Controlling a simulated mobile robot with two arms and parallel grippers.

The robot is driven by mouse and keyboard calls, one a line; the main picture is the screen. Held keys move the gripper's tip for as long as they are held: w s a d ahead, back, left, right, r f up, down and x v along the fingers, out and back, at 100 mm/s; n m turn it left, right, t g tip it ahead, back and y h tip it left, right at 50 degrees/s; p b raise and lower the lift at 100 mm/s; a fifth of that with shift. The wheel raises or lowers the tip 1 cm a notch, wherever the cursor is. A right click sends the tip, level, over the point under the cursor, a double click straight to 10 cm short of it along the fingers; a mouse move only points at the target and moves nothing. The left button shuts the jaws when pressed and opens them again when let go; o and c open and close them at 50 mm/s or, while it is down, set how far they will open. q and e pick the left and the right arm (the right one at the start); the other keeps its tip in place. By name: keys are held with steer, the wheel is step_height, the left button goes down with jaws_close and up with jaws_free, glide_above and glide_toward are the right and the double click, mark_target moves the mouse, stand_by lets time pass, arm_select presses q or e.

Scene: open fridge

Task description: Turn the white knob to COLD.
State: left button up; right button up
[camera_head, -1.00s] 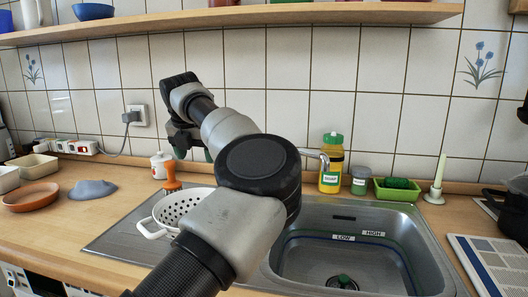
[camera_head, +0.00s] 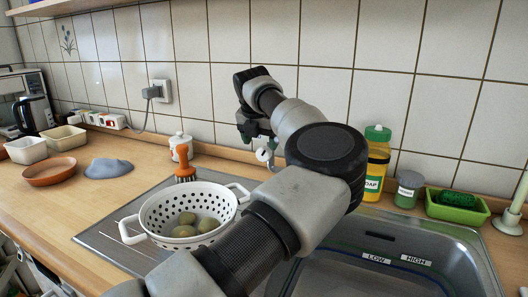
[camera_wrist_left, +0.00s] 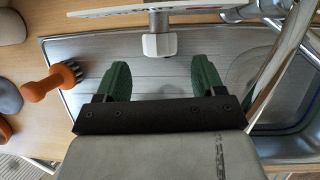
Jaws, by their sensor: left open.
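The white knob (camera_wrist_left: 159,46) shows in the left wrist view as a pale block on a grey metal stem, just beyond my fingertips and between their lines. In the head view a small white round part (camera_head: 264,154) shows just below my left gripper (camera_head: 257,136), and I take it to be the same knob. In the left wrist view my left gripper (camera_wrist_left: 161,75) is open, its two green fingers wide apart with nothing between them. My arm hides most of the tap, and I can read no COLD mark. My right gripper is not in view.
A white colander (camera_head: 159,217) with several round greenish things stands left of my arm. An orange brush (camera_head: 185,165) and white jar (camera_head: 180,146) are behind it. A soap bottle (camera_head: 376,165), a small jar (camera_head: 408,190) and a green tray (camera_head: 458,208) line the back right. The sink (camera_head: 345,277) lies below.

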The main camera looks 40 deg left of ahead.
mark_target(263, 149)
arm_select(q)
steer(key=shift+x, duration=2.55)
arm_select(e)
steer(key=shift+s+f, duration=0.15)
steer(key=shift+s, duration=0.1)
arm_select(q)
steer(key=shift+w, duration=0.1)
steer(key=c, duration=0.9)
